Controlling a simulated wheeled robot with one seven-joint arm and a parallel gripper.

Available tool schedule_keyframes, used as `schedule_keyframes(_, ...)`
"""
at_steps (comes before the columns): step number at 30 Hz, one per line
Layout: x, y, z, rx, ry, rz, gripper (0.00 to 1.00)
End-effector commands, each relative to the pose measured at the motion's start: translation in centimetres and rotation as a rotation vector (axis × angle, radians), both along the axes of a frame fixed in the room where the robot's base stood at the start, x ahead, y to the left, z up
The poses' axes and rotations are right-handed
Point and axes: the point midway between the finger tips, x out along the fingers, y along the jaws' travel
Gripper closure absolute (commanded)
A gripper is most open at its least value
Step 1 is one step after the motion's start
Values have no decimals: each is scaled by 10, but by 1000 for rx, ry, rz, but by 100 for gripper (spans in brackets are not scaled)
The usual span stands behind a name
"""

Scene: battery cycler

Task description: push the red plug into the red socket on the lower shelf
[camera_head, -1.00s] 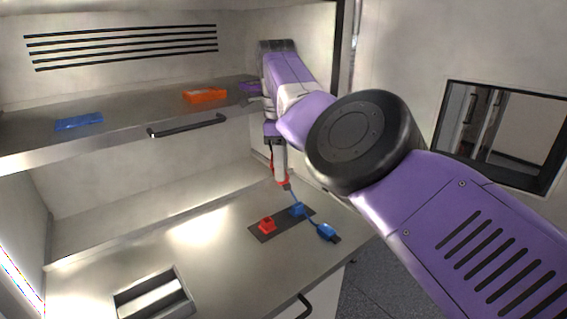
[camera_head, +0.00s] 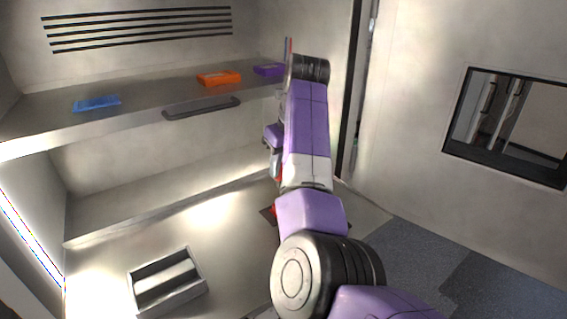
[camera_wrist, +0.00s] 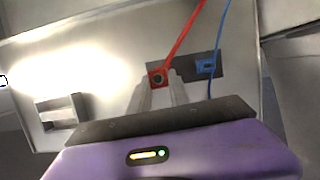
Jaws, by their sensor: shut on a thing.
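In the wrist view, my gripper (camera_wrist: 162,84) is shut, pointing down at the dark plate (camera_wrist: 186,71). A red block with a dark round centre (camera_wrist: 157,79) shows at the fingertips, and a red cable (camera_wrist: 186,38) runs up from there. The held red plug and the red socket overlap here, so I cannot tell how far the plug is in. In the head view my arm hides most of the gripper; a red sliver of the socket (camera_head: 274,210) shows beside the arm, on the lower shelf (camera_head: 225,235).
The blue socket (camera_wrist: 206,66) sits right of the red one, with a blue cable (camera_wrist: 219,45) passing close by. A metal tray (camera_head: 166,282) stands at lower left. The upper shelf (camera_head: 140,118) holds blue (camera_head: 97,103), orange (camera_head: 218,77) and purple (camera_head: 268,70) pieces.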

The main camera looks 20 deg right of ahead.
Motion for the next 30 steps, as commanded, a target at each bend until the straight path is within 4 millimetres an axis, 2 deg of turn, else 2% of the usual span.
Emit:
schedule_keyframes(8,0,0,0,21,-64,-38,100)
schedule_keyframes(14,0,0,-8,21,-62,-36,100)
schedule_keyframes(30,0,0,-52,21,-62,-35,100)
